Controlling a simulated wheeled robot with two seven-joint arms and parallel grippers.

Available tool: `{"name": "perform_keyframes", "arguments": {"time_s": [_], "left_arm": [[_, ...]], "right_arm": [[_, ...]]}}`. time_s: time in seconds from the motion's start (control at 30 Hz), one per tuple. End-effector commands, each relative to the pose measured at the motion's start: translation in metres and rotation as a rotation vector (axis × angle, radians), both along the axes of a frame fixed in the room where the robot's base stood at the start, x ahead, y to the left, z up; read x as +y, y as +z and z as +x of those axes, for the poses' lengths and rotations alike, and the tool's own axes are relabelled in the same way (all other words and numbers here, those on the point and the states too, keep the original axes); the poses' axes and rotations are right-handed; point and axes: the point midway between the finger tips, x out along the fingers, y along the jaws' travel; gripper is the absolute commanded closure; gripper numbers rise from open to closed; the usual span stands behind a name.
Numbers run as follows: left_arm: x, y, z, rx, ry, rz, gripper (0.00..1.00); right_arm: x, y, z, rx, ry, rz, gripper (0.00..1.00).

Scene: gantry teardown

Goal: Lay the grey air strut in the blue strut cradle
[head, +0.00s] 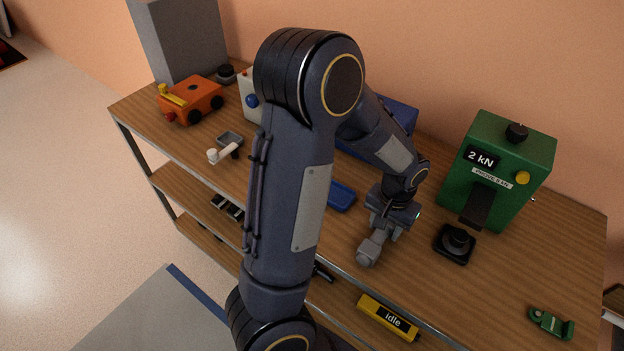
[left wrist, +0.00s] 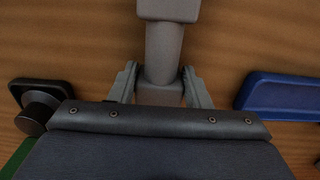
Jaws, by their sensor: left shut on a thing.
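The grey air strut (head: 370,248) is in my left gripper (head: 386,226), which is shut on it over the wooden bench top. The left wrist view shows the strut (left wrist: 165,55) between the two fingers of the gripper (left wrist: 160,88). A low blue piece, apparently the strut cradle (head: 342,195), lies left of the gripper in the head view, partly hidden by my arm. In the left wrist view the blue piece (left wrist: 282,93) is at the right, apart from the strut. My right gripper is not in view.
A small green part (head: 550,323) lies near the front right. An orange cart (head: 190,98) is at the left.

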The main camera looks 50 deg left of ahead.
Motion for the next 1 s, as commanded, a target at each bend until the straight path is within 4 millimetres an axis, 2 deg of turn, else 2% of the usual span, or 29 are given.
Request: {"name": "perform_keyframes", "arguments": {"time_s": [0.27,1.0], "left_arm": [[0.000,0.008,0.001,-0.002,0.000,-0.001,1.00],[0.000,0.059,0.001,-0.002,0.000,-0.001,1.00]], "right_arm": [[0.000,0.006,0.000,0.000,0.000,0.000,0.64],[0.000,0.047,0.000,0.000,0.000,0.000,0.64]]}}
